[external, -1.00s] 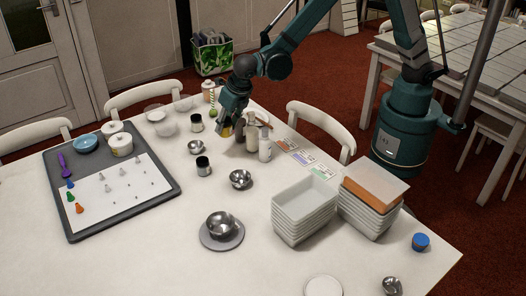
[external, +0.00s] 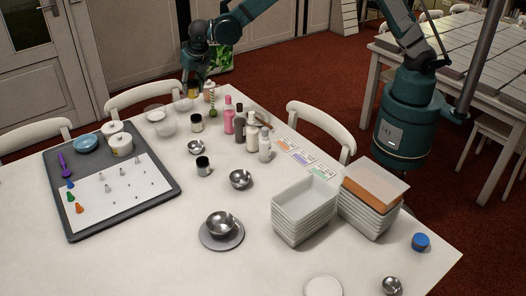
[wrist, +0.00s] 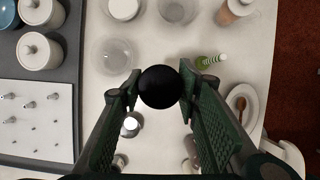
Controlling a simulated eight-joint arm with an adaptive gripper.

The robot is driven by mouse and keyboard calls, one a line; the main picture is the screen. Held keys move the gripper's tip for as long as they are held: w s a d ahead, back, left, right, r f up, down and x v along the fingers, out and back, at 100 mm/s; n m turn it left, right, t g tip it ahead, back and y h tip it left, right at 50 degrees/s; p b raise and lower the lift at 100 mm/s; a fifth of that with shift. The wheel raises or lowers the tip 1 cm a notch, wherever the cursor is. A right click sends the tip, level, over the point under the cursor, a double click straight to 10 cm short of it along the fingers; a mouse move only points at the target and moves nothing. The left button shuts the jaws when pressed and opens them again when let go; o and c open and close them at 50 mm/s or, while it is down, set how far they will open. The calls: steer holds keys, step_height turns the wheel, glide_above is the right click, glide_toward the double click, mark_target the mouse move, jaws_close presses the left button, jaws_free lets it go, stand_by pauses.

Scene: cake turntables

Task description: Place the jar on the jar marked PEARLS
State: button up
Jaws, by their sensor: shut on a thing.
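My gripper (external: 193,84) is shut on a jar, which it holds raised over the far end of the table. In the wrist view the jar's round black lid (wrist: 160,87) sits between the fingertips and hides the jar's body. In the external view only a small amber part of it shows below the fingers. Two other black-lidded jars stand on the table: one (external: 197,123) near the glass bowls, one (external: 203,167) nearer the camera. No PEARLS marking is readable on either.
Steel bowls (external: 240,179) and stacked white bins (external: 303,212) are nearer the camera.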

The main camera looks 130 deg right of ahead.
steer(key=shift+f, duration=0.1)
stand_by(0.3)
glide_above(196, 116)
steer(key=shift+a+f+b, duration=0.1)
steer(key=shift+f+b, duration=0.2)
steer(key=shift+f, duration=2.7)
steer(key=shift+f, duration=1.85)
steer(key=shift+f+b, duration=0.2)
steer(key=shift+b, duration=0.1)
steer(key=o, duration=1)
steer(key=shift+r, duration=0.15)
